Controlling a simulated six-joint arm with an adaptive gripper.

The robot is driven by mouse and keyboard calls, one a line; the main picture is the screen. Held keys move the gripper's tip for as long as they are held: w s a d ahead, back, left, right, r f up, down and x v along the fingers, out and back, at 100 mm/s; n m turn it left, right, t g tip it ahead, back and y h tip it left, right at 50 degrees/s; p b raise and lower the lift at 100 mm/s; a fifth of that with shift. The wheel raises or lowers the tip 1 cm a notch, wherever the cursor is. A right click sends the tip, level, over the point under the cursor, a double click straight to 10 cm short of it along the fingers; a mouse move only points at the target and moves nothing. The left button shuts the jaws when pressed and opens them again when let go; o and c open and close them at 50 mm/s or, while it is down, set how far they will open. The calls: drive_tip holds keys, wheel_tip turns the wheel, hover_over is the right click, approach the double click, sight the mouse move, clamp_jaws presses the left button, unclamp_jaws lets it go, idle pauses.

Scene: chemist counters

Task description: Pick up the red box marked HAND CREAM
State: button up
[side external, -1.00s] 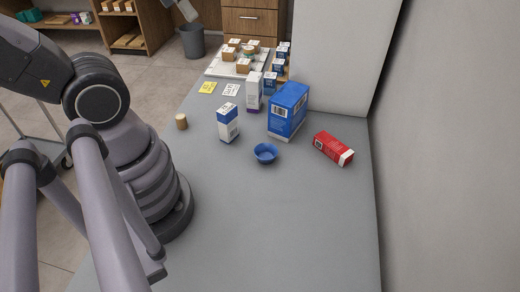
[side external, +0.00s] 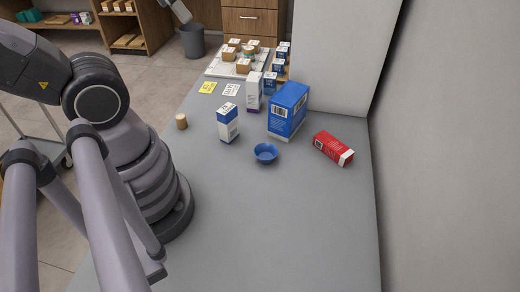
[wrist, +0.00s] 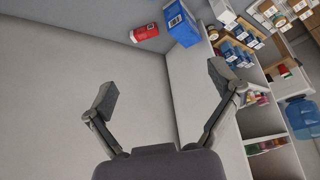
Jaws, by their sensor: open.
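The red box (side external: 333,148) lies on its side on the grey counter, near the wall on the right, with a white end facing the front right. Its lettering is too small to read. It also shows at the top of the wrist view as a red box (wrist: 145,33). My gripper (wrist: 163,85) is open and empty in the wrist view, its two fingers wide apart. It is well away from the red box, which appears beyond the fingertips. In the side view the gripper's fingers are not shown clearly.
A large blue box (side external: 288,110) stands left of the red box. A small blue bowl (side external: 265,153) sits in front of it. A blue and white box (side external: 228,123) and a white box (side external: 254,91) stand further left. The counter's front (side external: 290,225) is clear.

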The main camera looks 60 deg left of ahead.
drive_tip(key=shift+c, duration=0.8)
drive_tip(key=shift+w, duration=0.1)
